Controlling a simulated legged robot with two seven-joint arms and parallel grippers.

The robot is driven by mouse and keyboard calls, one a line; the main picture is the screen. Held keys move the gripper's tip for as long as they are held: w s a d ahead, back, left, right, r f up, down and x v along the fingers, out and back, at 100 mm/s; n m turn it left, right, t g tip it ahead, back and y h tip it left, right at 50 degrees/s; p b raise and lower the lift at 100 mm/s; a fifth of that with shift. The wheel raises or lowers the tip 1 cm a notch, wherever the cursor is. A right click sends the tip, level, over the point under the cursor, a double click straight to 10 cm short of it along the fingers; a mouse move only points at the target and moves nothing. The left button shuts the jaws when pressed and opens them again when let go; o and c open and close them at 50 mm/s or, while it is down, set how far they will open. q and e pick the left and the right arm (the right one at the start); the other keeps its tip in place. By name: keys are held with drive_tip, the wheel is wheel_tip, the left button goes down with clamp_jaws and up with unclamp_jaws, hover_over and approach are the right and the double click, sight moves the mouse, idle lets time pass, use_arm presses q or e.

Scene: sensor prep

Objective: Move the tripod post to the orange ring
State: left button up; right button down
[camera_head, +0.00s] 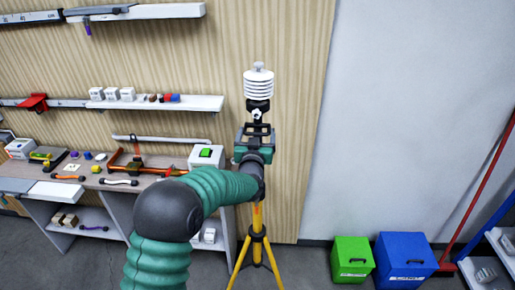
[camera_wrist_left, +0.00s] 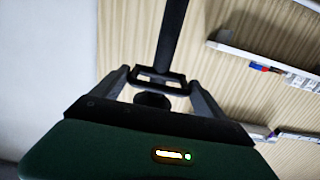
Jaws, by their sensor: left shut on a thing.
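The tripod post (camera_head: 257,218) stands upright on yellow legs in the middle of the head view, with a white stacked-plate sensor (camera_head: 258,85) on top. My left gripper (camera_head: 256,135) is at the upper part of the post, below the sensor, and is shut on it. In the left wrist view, the dark post (camera_wrist_left: 172,40) and a black bracket sit between the fingers of my left gripper (camera_wrist_left: 158,82). My green arm hides part of the post's near side. I cannot make out the orange ring. My right gripper is not in view.
A workbench (camera_head: 98,179) with tools and small boxes stands at the left, below a wall shelf (camera_head: 190,102). A green box (camera_head: 352,260) and a blue box (camera_head: 404,260) stand on the floor at the right. A red pole (camera_head: 478,190) leans farther right.

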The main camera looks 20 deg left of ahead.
sight(258, 85)
use_arm(q)
wheel_tip(258, 85, up, 16)
drive_tip(key=p, duration=0.6)
drive_tip(key=shift+d+r, duration=0.1)
drive_tip(key=shift+r, duration=0.1)
wheel_tip(258, 85, up, 16)
drive_tip(key=p, duration=1)
drive_tip(key=shift+p, duration=0.35)
drive_tip(key=o, duration=1.6)
drive_tip(key=shift+o, duration=0.9)
drive_tip(key=shift+f, duration=0.1)
drive_tip(key=shift+s, duration=0.1)
